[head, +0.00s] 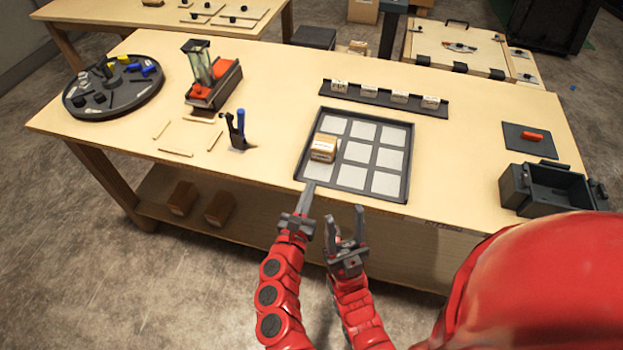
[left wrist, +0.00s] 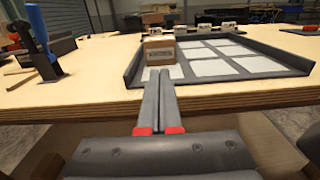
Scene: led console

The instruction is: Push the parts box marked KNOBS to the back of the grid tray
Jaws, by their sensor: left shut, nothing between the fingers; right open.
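The grid tray (head: 408,150) lies near the front edge of the table, a dark rimmed tray with light square cells. A small brown box with a white label (head: 323,148) sits in its left column, around the middle row; the label is too small to read. The box shows in the left wrist view (left wrist: 159,51) straight ahead of the fingers. My left gripper (head: 308,187) is shut and empty, its tips at the tray's front left, just short of the box. Whether the tips touch the box I cannot tell. My right gripper (head: 346,213) is open and empty, in front of the table edge.
A dark rack (head: 349,95) with several small labelled boxes stands behind the tray. A blue-handled tool (head: 238,130) stands left of the tray. A dark bin (head: 545,188) and a mat with an orange piece (head: 530,140) are at the right. The tray's other cells are empty.

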